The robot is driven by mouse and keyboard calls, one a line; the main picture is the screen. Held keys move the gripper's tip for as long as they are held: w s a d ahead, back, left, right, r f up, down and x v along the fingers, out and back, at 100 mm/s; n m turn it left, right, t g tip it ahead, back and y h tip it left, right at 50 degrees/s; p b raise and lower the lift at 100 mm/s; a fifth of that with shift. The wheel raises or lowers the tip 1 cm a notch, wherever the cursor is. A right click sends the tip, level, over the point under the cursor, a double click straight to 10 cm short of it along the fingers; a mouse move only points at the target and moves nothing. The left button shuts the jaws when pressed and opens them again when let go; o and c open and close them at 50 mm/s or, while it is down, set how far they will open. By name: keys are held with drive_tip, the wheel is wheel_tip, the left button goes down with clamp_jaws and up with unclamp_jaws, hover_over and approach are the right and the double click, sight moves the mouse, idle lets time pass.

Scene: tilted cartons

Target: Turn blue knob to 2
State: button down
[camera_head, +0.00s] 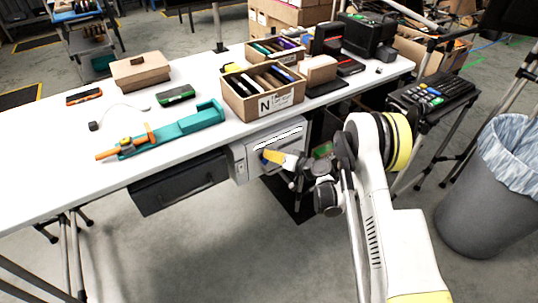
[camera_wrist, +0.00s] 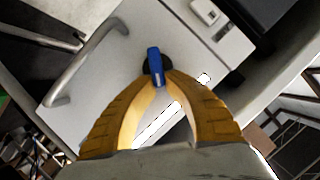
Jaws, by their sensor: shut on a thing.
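The blue knob (camera_wrist: 155,66) sits on a dark round base on the white front panel of a box under the table in the wrist view. A pale mark shows on the knob's near end; I cannot read any numbers around it. My gripper (camera_wrist: 157,82) has its two yellow fingers closed about the knob's near end. In the head view my gripper (camera_head: 271,157) reaches the white box (camera_head: 240,165) below the table edge, and its yellow fingers hide most of the knob.
A metal handle (camera_wrist: 82,85) stands out from the panel beside the knob, and a small white switch (camera_wrist: 205,12) is near the panel's edge. A dark drawer (camera_head: 180,184) hangs left of the box. The white table (camera_head: 60,150) lies above. A grey bin (camera_head: 485,190) stands at right.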

drive_tip(key=shift+w+d+f+m+y, duration=0.2)
drive_tip(key=shift+m+y, duration=0.35)
drive_tip(key=shift+m, duration=0.4)
drive_tip(key=shift+d+f+m+y, duration=0.1)
drive_tip(key=shift+f+m+y, duration=0.3)
drive_tip(key=shift+m, duration=0.6)
drive_tip(key=shift+w+d+f+m+y, duration=0.1)
drive_tip(key=shift+m+y, duration=0.55)
drive_tip(key=shift+m, duration=0.3)
drive_tip(key=c, duration=1.4)
unclamp_jaws()
